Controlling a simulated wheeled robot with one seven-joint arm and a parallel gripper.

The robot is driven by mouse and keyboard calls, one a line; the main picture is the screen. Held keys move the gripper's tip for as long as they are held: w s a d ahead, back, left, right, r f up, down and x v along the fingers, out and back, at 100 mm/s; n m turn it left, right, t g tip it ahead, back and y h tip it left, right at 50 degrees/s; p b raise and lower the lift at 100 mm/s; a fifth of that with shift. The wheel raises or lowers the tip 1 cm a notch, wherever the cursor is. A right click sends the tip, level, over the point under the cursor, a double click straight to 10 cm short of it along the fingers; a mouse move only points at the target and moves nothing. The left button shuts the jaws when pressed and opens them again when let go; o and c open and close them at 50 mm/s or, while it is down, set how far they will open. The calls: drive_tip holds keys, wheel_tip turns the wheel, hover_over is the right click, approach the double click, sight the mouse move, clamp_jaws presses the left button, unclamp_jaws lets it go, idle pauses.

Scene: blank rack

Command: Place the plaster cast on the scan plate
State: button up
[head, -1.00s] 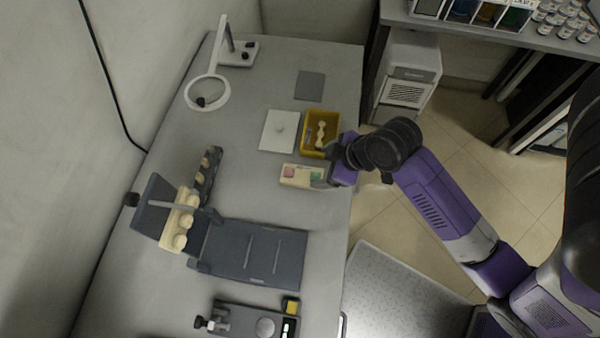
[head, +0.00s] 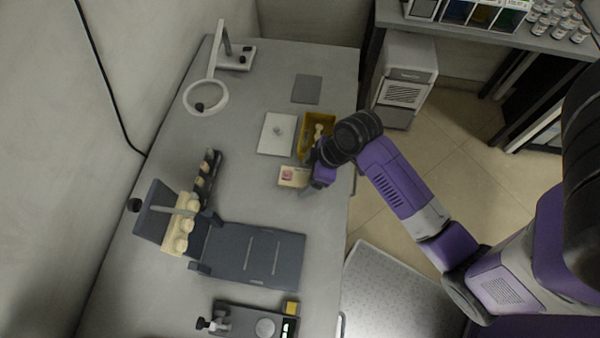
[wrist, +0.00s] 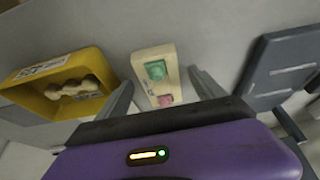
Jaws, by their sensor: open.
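My gripper (head: 309,186) is open beside a cream block (head: 291,176) with pink and green patches. In the wrist view, my open fingers (wrist: 161,78) lie either side of this block (wrist: 150,60); I cannot tell whether they touch it. A pale, knobbly piece (wrist: 75,88), possibly the plaster cast, lies in a yellow bin (wrist: 28,80). In the head view my arm partly covers that bin (head: 307,150). A white square plate (head: 268,144) with a small round knob, possibly the scan plate, lies left of the bin.
A dark rack (head: 262,235) holds a cream domed strip (head: 172,236). A ring lamp (head: 190,108) stands at the back left. A grey square (head: 307,89) lies behind the bin. A grey device (head: 237,318) with a round disc is at the front.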

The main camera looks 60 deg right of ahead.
sight(307, 179)
drive_tip(key=shift+w+a+f, duration=0.1)
drive_tip(key=shift+w+f, duration=0.05)
drive_tip(key=shift+f, duration=0.15)
clamp_jaws()
drive_tip(key=shift+r, duration=0.15)
wheel_tip(307, 179, up, 20)
drive_tip(key=p, duration=0.3)
drive_tip(key=shift+f, duration=0.2)
idle(0.4)
idle(0.3)
